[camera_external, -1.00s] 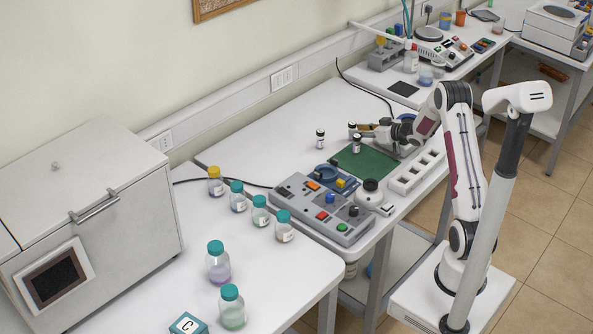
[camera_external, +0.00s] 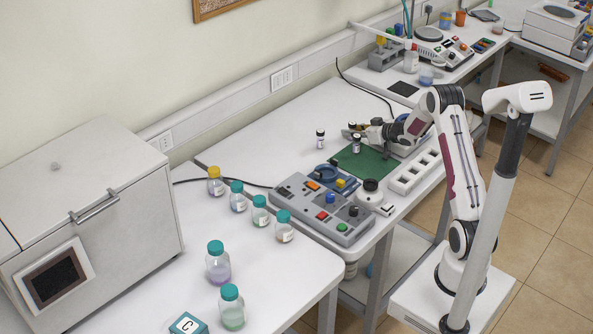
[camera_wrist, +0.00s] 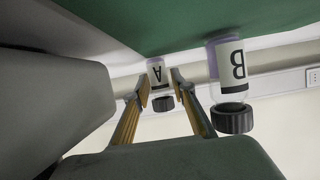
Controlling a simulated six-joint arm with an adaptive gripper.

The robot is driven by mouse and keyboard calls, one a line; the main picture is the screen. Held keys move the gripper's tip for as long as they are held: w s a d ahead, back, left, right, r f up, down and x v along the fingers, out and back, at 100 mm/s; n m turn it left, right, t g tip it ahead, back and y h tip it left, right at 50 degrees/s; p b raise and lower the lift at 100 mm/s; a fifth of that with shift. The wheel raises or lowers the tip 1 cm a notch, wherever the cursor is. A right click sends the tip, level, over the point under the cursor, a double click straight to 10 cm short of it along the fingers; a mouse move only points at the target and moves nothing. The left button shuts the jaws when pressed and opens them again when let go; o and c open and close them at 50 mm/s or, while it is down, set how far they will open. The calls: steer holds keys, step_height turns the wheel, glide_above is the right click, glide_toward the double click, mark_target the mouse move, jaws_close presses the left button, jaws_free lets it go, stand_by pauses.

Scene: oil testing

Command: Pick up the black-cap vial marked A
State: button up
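The black-cap vial marked A (camera_wrist: 158,75) appears upside down in the wrist view, between the tips of my gripper's fingers (camera_wrist: 161,86). A black-cap vial marked B (camera_wrist: 230,70) stands close beside the right finger in that view. In the external view, my gripper (camera_external: 360,131) is low over the back of the green mat, pointing left.
Several capped bottles are on the left table. The white tabletop behind the vials is clear.

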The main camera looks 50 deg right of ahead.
mark_target(352, 123)
jaws_close()
steer(key=shift+r, duration=0.1)
steer(key=shift+r, duration=4.95)
